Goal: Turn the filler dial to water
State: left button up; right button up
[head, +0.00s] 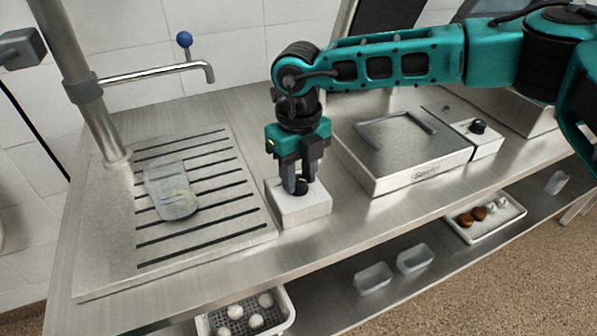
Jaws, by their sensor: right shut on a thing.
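The filler dial is a small black knob (301,188) on top of a white box (303,208) on the steel counter. My right gripper (299,187) points down from above with its fingers closed around the knob. The fingers hide much of the knob, so its setting cannot be read. A steel filler spout (160,72) with a blue ball-tipped lever (184,40) reaches over the slotted drain plate. My left gripper is not in view.
A translucent bag-like item (172,190) lies on the drain plate (240,228). To the right stands a steel scale-like unit (410,150) with another black knob (477,127). On the lower shelf are a perforated basket (281,325) with white balls, clear tubs (373,279) and a tray (486,232).

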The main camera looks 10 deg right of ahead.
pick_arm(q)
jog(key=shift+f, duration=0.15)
pick_arm(e)
jog(key=shift+n, duration=0.3)
jog(key=n+b, duration=0.2)
jog(key=n, duration=0.1)
jog(key=shift+f, duration=0.1)
jog(key=n+b, duration=0.1)
jog(key=n, duration=0.2)
jog(key=shift+n+b, duration=0.3)
jog(key=shift+n, duration=0.2)
jog(key=shift+n+b, duration=0.4)
jog(key=shift+n, duration=0.5)
jog(key=n+b, duration=0.1)
jog(key=n, duration=0.1)
jog(key=shift+w+n, duration=0.1)
jog(key=shift+n, duration=0.3)
jog(key=n+b, duration=0.1)
jog(key=n, duration=0.4)
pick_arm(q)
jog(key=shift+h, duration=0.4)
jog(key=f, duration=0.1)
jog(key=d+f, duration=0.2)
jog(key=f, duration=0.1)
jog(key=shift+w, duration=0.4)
pick_arm(e)
jog(key=shift+n, duration=0.3)
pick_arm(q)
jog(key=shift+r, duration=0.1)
